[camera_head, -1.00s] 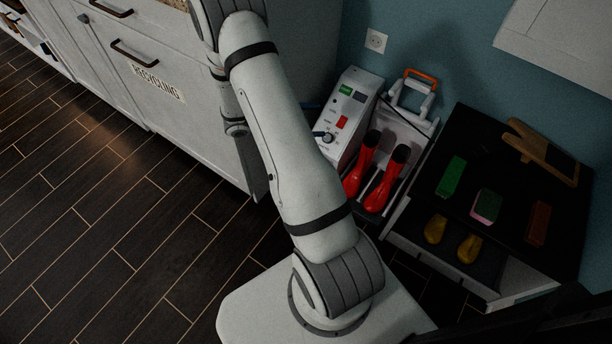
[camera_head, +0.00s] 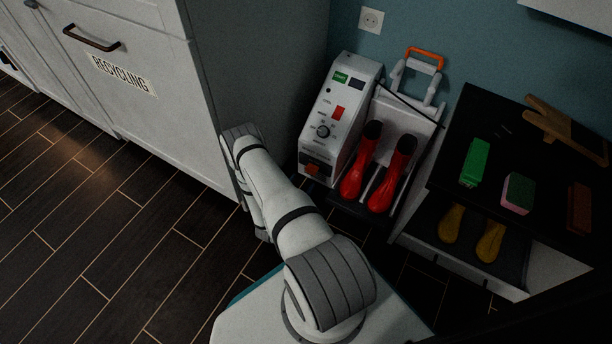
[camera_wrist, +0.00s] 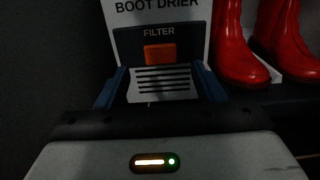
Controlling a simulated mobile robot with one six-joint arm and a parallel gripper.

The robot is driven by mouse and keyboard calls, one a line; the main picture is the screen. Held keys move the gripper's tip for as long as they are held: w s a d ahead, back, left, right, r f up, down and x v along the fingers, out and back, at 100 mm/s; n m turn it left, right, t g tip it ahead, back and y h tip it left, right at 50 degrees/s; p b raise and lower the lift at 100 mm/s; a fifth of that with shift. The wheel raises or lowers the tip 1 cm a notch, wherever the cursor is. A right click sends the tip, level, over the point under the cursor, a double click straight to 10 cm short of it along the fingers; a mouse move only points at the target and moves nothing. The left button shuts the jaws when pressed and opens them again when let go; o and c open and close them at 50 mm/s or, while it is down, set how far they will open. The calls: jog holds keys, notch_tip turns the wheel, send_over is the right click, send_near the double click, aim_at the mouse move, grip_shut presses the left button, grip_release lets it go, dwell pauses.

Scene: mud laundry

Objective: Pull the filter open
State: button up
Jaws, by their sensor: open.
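The boot drier (camera_head: 340,112) is a white upright machine with a dial and coloured labels, standing against the wall. Low on its front is the filter, a dark panel with an orange handle (camera_head: 312,169). In the wrist view the filter panel (camera_wrist: 128,42), marked FILTER, and its orange handle (camera_wrist: 160,54) are straight ahead. My gripper (camera_wrist: 162,72) is open, with its blue fingers left and right of a white slotted surface just below the handle. Nothing is held. I cannot tell whether the fingers touch the drier. In the head view my arm hides the gripper.
Red boots (camera_head: 364,165) stand on the drier's rack, close to the right. The white recycling cabinet (camera_head: 150,110) stands close to the left. A dark bench (camera_head: 450,140) with brushes and a sponge is at right. Open wooden floor (camera_head: 100,220) lies at front left.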

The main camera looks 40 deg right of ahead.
aim_at(310, 172)
jog(key=b+x, duration=0.2)
jog(key=x, duration=0.4)
jog(key=shift+d, duration=0.2)
